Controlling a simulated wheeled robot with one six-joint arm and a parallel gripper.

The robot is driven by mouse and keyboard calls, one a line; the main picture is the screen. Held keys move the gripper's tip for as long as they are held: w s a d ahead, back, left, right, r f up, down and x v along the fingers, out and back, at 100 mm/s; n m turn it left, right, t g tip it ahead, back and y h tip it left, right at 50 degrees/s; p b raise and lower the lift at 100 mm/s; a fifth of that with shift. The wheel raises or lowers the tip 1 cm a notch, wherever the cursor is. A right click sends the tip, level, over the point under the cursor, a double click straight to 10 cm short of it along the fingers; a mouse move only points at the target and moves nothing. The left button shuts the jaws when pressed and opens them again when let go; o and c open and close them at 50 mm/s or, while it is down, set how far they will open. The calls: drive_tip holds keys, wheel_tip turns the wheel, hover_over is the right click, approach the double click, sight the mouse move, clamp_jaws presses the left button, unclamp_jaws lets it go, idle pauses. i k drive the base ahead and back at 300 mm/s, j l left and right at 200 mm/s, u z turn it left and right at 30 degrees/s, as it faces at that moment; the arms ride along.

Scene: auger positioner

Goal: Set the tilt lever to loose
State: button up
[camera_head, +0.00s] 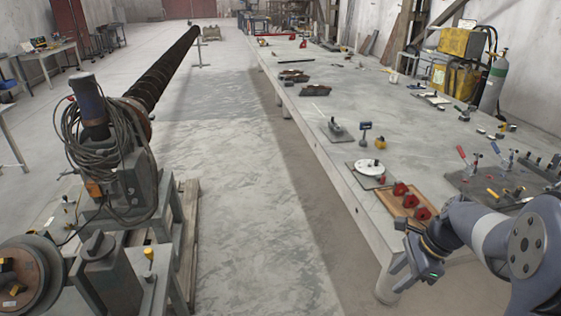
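The auger positioner (130,185) stands at the left, with a coil of cable hung over its motor. A short upright handle with a yellow top (148,254) stands on its near right side. A dark knob (97,243) sits on the grey block beside it. I cannot tell for sure which of these is the tilt lever, and no loose marking is readable. My gripper (398,262) is at the lower right, by the near end of the long table, well apart from the positioner. I see nothing held in it, but its finger gap is unclear.
The long auger (165,69) runs back from the positioner. The long table (330,95) on the right carries a wooden tray (392,203) with red parts, a white disc (369,169) and several tools. The floor (245,210) between positioner and table is clear.

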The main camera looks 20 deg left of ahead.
sight(148, 251)
drive_tip(key=i+j+u, duration=0.15)
drive_tip(key=u, duration=0.3)
drive_tip(key=i+u, duration=0.25)
drive_tip(key=u, duration=0.2)
drive_tip(key=i+u, duration=0.2)
drive_tip(key=u, duration=0.2)
drive_tip(key=i+l+u, duration=0.1)
drive_tip(key=i+u, duration=0.15)
drive_tip(key=u, duration=0.2)
drive_tip(key=i+j+u, duration=0.15)
drive_tip(key=i+u, duration=0.2)
drive_tip(key=i, duration=0.2)
